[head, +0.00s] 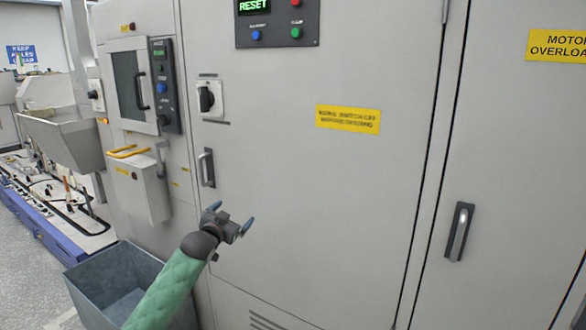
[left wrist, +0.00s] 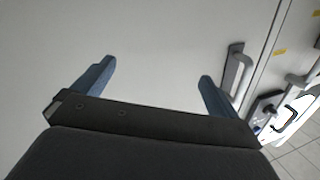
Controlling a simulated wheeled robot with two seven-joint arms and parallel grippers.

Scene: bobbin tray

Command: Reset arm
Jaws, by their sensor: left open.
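My left gripper (head: 232,218) is in front of the grey cabinet door, below and right of a door handle (head: 207,168). Its two blue fingers stand apart with nothing between them. The left wrist view shows the open fingers (left wrist: 155,82) before the plain door, with the handle (left wrist: 234,74) beyond the right finger and apart from it. My right gripper is in neither view.
A grey open bin (head: 120,285) stands at lower left, by my left arm. A rotary switch (head: 208,98), a RESET display (head: 253,6) and buttons are on the cabinet above. Another door handle (head: 459,231) is at right. The door face around the gripper is clear.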

